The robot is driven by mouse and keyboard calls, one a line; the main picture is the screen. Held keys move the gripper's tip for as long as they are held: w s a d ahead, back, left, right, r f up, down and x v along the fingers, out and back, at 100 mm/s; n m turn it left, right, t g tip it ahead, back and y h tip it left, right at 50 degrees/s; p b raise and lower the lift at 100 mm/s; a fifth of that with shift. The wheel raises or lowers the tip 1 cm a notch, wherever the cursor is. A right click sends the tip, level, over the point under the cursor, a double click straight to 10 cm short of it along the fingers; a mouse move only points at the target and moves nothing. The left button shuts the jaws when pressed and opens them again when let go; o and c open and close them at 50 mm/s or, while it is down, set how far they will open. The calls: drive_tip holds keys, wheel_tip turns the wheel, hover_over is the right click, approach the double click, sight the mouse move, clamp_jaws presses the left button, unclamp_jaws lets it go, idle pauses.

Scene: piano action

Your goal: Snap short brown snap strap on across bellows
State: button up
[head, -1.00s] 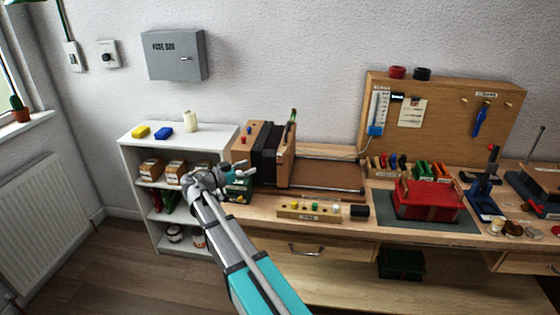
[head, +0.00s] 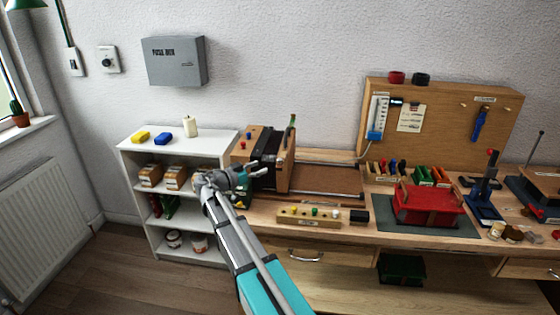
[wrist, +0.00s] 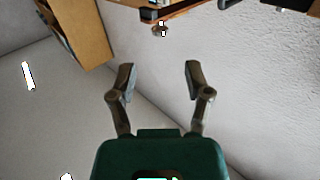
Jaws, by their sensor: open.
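The black bellows (head: 266,147) stand on the bench between two upright wooden boards, at the left end of a low brown bed. My gripper (head: 258,171) is in front of the bellows' lower part, covering some of it; I cannot tell if it touches. In the wrist view my gripper (wrist: 160,78) shows two spread fingers with nothing between them. A brown edge with a small round metal piece (wrist: 161,29) is at the top of that view; I cannot tell if it is the strap. I cannot make out the short brown strap in the head view.
A white shelf (head: 185,146) with boxes and jars stands left of the bench. A strip with coloured knobs (head: 308,215) and a small black block (head: 359,216) lie in front of the bed. A red box (head: 428,205) sits on a mat further right.

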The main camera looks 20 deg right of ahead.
sight(280, 159)
drive_tip(key=d, duration=0.3)
drive_tip(key=w+d, duration=0.1)
drive_tip(key=d, duration=0.5)
drive_tip(key=shift+w, duration=0.35)
clamp_jaws()
